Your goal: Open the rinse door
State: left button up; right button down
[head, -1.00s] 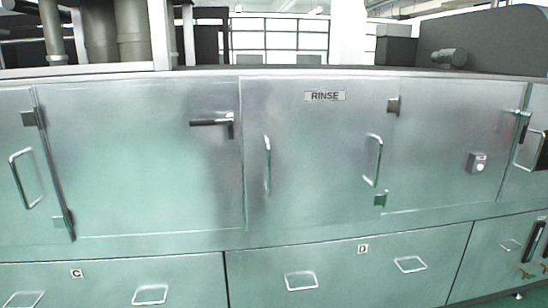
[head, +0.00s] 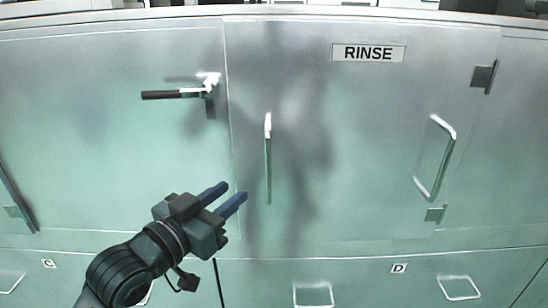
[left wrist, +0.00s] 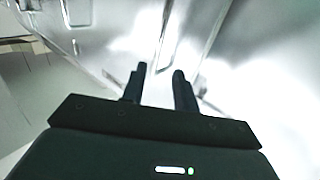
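The rinse door (head: 350,120) is a flat metal panel labelled RINSE (head: 368,53), and it looks shut, flush with its neighbours. It has a vertical bar handle (head: 268,160) near its left edge and another bar handle (head: 435,158) toward the right. Hinge-like brackets (head: 484,75) show on the right. A latch with a black lever (head: 175,94) sits by the left seam, its lever lying level and pointing left. My left gripper (head: 233,191) is open and empty, below the latch and left of the near handle. Its parted fingers (left wrist: 159,70) show in the left wrist view. My right gripper is out of view.
Drawers C (head: 49,264) and D (head: 399,268) with bar handles lie below the doors. Another metal panel (head: 100,150) lies left of the seam. The space before the rinse door looks clear. The left wrist view shows blurred shiny metal beyond the fingers.

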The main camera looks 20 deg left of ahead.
aim_at(266, 167)
pick_arm(q)
jog(key=b+x, duration=0.2)
jog(key=x, duration=0.9)
jog(key=shift+w+d, duration=0.1)
jog(key=shift+w, duration=0.05)
jog(key=shift+w+d, duration=0.2)
jog(key=shift+w, duration=0.4)
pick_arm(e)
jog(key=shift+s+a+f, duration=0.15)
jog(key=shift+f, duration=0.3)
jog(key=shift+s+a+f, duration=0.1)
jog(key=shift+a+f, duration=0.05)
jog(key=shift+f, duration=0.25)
pick_arm(q)
jog(key=shift+c, duration=0.3)
grip_shut()
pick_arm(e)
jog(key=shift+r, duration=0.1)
